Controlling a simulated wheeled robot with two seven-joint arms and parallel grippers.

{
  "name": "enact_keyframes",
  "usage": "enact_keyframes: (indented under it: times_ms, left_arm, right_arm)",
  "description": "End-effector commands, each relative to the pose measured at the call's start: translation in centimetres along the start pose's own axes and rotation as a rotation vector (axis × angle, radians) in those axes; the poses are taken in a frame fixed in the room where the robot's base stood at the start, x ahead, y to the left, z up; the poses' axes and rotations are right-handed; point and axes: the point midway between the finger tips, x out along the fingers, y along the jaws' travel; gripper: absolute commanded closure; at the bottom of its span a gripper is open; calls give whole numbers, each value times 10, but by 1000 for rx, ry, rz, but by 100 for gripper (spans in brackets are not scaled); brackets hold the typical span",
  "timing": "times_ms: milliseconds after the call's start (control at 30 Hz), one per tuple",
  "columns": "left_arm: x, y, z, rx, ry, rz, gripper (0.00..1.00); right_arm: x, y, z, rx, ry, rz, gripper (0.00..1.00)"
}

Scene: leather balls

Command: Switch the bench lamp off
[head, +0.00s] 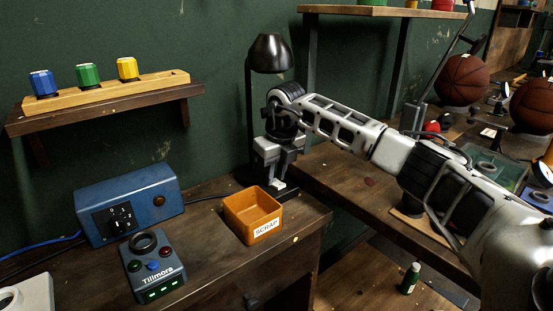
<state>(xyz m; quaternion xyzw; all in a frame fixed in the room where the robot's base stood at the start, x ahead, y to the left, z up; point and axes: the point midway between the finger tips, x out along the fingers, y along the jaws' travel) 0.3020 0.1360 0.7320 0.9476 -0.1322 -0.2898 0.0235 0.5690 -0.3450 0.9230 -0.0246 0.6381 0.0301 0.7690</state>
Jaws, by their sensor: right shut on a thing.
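The bench lamp (270,54) has a black shade on a dark upright post and stands at the back of the bench, against the green wall. The shade's opening faces down, and I see no clear glow from it. My right gripper (279,181) reaches in from the right and points down below the shade, at the lamp's foot. It is shut on a small pale piece there, which may be the lamp's switch; the fingers and wrist hide much of the foot. My left gripper is out of view.
An orange SCRAP bin (253,214) stands just in front of the gripper. A blue box with a dial (127,204) and a Tillmora button unit (153,266) are at left. A wall shelf (105,108) holds coloured pieces. Brown balls (462,80) are at right.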

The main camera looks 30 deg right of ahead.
Motion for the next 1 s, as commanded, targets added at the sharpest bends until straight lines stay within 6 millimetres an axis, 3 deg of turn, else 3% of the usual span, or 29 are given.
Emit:
enact_keyframes:
  times_ms: [467,500,533,1000]
  left_arm:
    - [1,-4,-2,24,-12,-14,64]
    - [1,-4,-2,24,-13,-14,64]
    - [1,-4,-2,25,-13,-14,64]
    - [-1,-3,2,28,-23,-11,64]
  right_arm:
    - [0,0,2,0,49,-1,100]
    - [0,0,2,0,48,-1,67]
    - [0,0,2,0,48,-1,59]
    - [1,0,2,0,49,-1,56]
